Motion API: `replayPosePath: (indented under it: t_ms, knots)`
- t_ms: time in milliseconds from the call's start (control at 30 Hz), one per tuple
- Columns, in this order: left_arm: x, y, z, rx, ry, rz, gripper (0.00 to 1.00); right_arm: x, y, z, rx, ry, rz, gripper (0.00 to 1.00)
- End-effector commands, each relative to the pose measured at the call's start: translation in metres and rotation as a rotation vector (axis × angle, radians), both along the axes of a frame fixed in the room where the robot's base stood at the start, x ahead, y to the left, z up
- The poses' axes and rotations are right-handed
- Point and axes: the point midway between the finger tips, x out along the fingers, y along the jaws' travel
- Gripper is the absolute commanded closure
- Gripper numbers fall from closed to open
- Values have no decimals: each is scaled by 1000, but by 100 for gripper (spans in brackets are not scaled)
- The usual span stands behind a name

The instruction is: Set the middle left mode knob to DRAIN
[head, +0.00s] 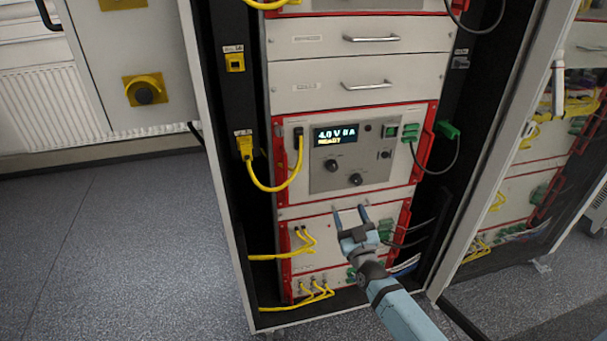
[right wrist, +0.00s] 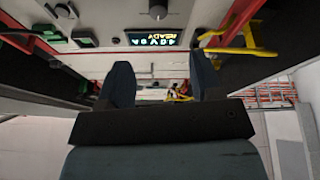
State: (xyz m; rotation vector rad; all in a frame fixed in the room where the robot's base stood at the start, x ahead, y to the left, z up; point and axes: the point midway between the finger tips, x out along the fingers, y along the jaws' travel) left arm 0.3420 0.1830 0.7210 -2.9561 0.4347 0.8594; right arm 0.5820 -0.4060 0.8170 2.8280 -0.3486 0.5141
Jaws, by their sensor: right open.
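The middle red-framed unit has a grey control panel (head: 327,184) with a lit display (head: 336,134) that seems to read 4.0 V, 0 A and READY. The left mode knob (head: 331,165) is a small dark dial just below the display; its pointer setting is too small to read. A second dark knob (head: 355,179) sits lower right of it. My right gripper (head: 349,209) is open and empty, below and in front of these knobs, touching neither. In the right wrist view, turned upside down, its fingers (right wrist: 163,70) stand apart, with the display (right wrist: 150,39) and a knob (right wrist: 158,10) beyond.
A yellow cable (head: 267,187) loops left of the panel. Green plugs (head: 447,130) and a dark cable hang at the right. Drawers with handles (head: 370,39) are above; a lower unit with yellow cables (head: 300,245) is below. Cabinet side walls flank the rack.

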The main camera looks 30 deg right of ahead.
Motion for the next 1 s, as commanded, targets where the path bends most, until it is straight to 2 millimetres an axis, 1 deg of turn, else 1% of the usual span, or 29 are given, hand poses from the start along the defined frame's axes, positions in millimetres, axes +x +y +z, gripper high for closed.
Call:
replayPosePath:
  t_ms: [167, 267, 500, 700, 833, 1000]
  knots:
    - [-2, -1, 0, -2, 3, -1, 100, 15, -5, 7, 0, -6, -4, 40]
    - [-3, -1, -2, -2, 6, -2, 100, 31, -8, 14, -1, -7, -4, 40]
    - [-3, -1, -6, 0, 2, -2, 100, 79, -18, 33, 0, -6, -4, 40]
    - [-2, -1, -7, 2, -2, -2, 100, 109, -24, 45, 0, -4, -3, 40]
    - [-2, -2, -7, 1, -4, -4, 100, 120, -26, 50, -1, -3, -3, 40]
    - [-1, -1, -6, 2, -5, -4, 100, 125, -27, 52, 0, -2, -3, 40]
